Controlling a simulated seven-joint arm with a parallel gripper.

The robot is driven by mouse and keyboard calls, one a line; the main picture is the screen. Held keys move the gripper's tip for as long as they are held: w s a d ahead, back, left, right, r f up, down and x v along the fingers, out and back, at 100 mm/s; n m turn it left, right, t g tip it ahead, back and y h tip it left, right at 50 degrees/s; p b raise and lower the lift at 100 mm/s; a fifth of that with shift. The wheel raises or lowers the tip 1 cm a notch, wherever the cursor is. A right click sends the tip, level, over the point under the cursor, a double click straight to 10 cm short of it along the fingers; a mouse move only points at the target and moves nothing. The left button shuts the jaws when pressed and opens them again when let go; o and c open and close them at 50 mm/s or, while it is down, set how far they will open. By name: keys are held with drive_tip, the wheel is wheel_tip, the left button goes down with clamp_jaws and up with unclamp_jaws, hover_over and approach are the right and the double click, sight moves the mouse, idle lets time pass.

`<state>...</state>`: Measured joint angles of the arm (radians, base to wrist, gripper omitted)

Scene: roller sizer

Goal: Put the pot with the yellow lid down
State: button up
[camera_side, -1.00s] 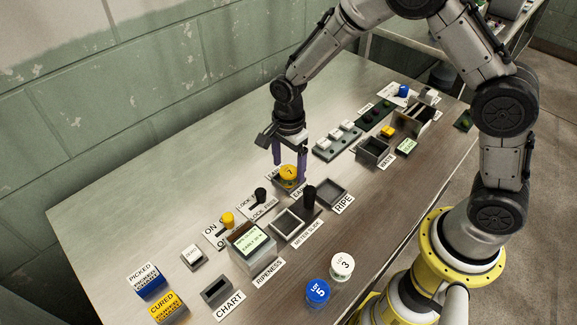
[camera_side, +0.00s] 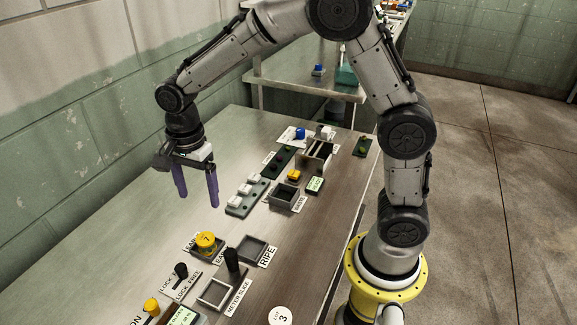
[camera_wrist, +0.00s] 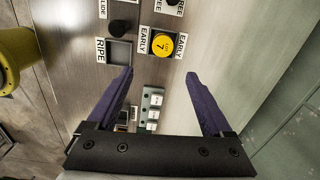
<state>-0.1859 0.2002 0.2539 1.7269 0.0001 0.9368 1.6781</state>
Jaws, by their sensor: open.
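The pot with the yellow lid (camera_side: 206,240), marked 7, sits upright in the EARLY tray (camera_side: 218,253) on the steel table. It also shows in the wrist view (camera_wrist: 163,45), between the EARLY labels. My gripper (camera_side: 197,200) is open and empty, raised above the table to the upper left of the pot in the side view. In the wrist view its two purple fingers (camera_wrist: 160,75) are spread wide with nothing between them. The pot is apart from both fingers.
An empty RIPE tray (camera_side: 252,250) lies to the right of the pot. A black knob (camera_side: 232,262) stands at the meter slide. A white-lidded pot marked 3 (camera_side: 281,316) is at the front edge. A row of white buttons (camera_side: 246,189) and the waste bin (camera_side: 284,196) lie further back.

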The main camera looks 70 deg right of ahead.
drive_tip(key=s+d+r+n+t, duration=0.3)
drive_tip(key=s+d+r+n, duration=0.2)
drive_tip(key=s+r+n, duration=0.4)
drive_tip(key=s+d+r+n+t, duration=0.1)
drive_tip(key=s+d+n+t, duration=0.1)
drive_tip(key=s+n, duration=0.6)
drive_tip(key=shift+s+d, duration=0.25)
drive_tip(key=shift+s, duration=2.85)
